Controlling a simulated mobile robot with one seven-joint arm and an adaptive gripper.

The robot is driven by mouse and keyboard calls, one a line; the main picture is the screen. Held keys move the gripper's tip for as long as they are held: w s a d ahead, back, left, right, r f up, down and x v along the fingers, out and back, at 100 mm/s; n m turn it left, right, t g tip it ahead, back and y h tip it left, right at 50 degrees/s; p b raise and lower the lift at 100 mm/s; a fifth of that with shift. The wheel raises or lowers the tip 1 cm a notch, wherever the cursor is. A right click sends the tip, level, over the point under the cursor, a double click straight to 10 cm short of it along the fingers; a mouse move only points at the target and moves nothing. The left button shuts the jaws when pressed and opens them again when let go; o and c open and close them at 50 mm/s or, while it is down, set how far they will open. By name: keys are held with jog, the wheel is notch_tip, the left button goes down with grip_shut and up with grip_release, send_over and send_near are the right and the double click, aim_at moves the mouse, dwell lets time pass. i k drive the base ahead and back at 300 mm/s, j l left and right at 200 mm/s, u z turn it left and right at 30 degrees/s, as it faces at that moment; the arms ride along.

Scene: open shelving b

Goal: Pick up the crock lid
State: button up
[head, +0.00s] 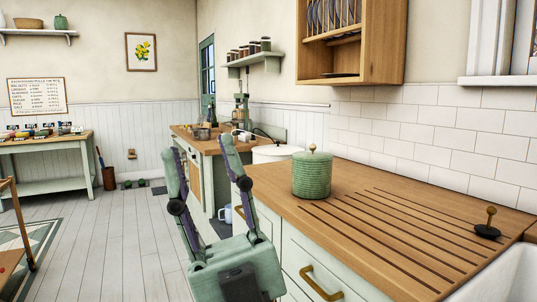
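A ribbed green crock (312,180) stands upright on the wooden counter, right of the picture's centre. Its green crock lid (312,155) sits on top, with a small brass knob in the middle. My gripper (201,152) is in front of the counter, left of the crock. Its two fingers point up and away and are spread apart, with nothing visible between them. It is clear of the crock and lid in the picture.
The wooden counter (390,222) has dark drainer grooves right of the crock. A black disc with a brass knob (488,228) lies near the sink (505,278). A white round pot (275,153) is behind the crock. A wooden plate rack (352,60) hangs above.

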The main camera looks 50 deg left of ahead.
aim_at(312, 156)
jog(key=u, duration=1.25)
